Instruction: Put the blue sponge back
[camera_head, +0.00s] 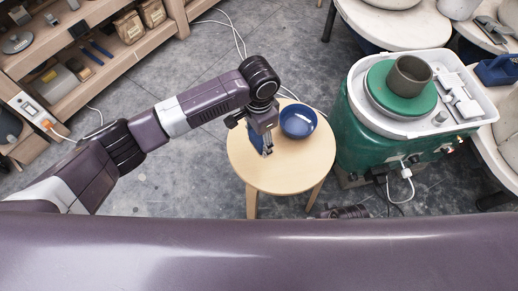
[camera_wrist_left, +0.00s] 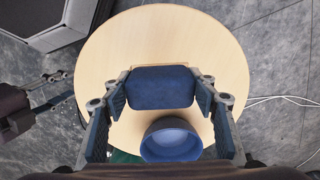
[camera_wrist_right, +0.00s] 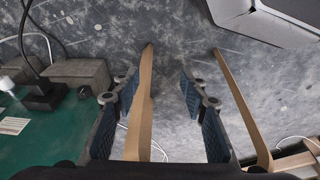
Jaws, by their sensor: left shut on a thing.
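The blue sponge (camera_wrist_left: 162,87) is a rounded dark-blue block between the fingers of my left gripper (camera_wrist_left: 163,92), which is shut on it. In the head view my left gripper (camera_head: 267,148) points down over the left part of a round wooden stool (camera_head: 290,178), and only a little of the sponge shows beside it. A blue bowl (camera_head: 298,121) stands on the stool, right of the gripper; it also shows below the sponge in the left wrist view (camera_wrist_left: 171,140). My right gripper (camera_wrist_right: 160,92) is open and empty, low near the stool's legs.
A green pottery wheel (camera_head: 355,140) with a white basin and a grey clay cylinder (camera_head: 410,75) stands right of the stool. Wooden shelves (camera_head: 85,60) are at upper left. Cables cross the grey floor. The stool's front part is bare.

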